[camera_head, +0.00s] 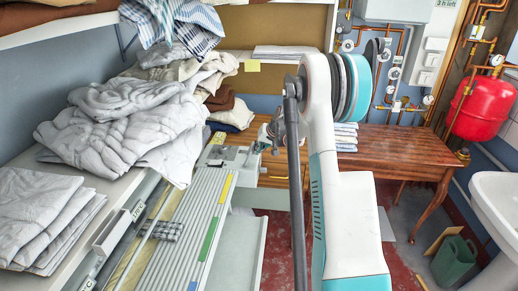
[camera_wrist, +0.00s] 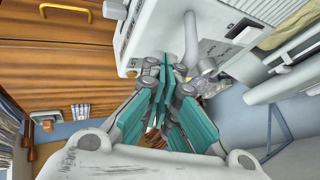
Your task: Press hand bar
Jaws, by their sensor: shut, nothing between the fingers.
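The rotary ironer (camera_head: 185,225) runs along the left-centre of the head view, with a slatted bed and a yellow, green and blue strip. A thin pale rod (camera_head: 152,228) lies along its left side; I cannot tell for certain that this is the hand bar. My gripper (camera_head: 274,132) is near the far end of the ironer, partly hidden by my arm. In the wrist view, my gripper's teal fingers (camera_wrist: 167,72) are together and empty. Their tips are close to a white machine housing (camera_wrist: 155,30) and a rounded grey bar (camera_wrist: 191,40); contact cannot be told.
Grey folded cloths (camera_head: 40,215) and a heap of laundry (camera_head: 130,120) lie left of the ironer. A wooden table (camera_head: 400,150) stands behind, with a sink (camera_head: 500,205) and green can (camera_head: 455,262) at right. Red floor shows between ironer and table.

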